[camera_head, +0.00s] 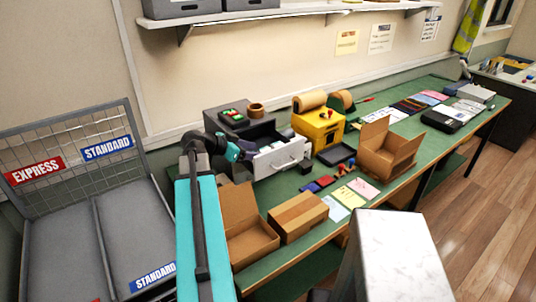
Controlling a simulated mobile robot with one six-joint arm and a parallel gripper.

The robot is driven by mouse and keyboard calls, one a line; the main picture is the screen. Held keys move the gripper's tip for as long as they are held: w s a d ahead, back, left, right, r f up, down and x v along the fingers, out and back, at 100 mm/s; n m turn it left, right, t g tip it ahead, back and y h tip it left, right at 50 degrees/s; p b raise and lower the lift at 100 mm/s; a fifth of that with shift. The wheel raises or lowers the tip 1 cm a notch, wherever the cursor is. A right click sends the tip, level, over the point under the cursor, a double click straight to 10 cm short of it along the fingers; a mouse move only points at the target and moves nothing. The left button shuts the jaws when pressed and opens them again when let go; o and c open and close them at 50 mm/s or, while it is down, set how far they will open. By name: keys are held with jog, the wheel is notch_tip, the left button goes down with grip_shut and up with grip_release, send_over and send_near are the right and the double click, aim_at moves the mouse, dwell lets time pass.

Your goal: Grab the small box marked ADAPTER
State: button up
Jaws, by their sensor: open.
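My gripper (246,154) is at the end of my teal and dark arm, over the left end of an open drawer (283,158). It is small in view, and nothing can be made out between its fingers. The drawer juts from a dark cabinet (240,122) at the back of the green bench. Small pale things show inside the drawer, too small to identify, and my gripper hides part of the inside. No ADAPTER marking can be read anywhere, so I cannot tell which thing is the small box.
A yellow machine (320,128) stands right of the drawer. An open carton (388,150), a closed carton (298,216) and another open carton (246,225) are on the bench (305,252). Cards and small coloured items lie between them. A wire-backed sorting rack (75,225) stands left.

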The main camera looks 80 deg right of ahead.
jog(key=shift+r+p+x, duration=0.25)
jog(key=shift+p+x, duration=0.55)
jog(key=shift+x, duration=0.3)
jog(key=shift+p+x, duration=0.4)
jog(key=shift+x, duration=0.85)
jog(key=shift+w+f, duration=0.1)
jog(key=shift+f, duration=0.05)
jog(key=c, duration=0.8)
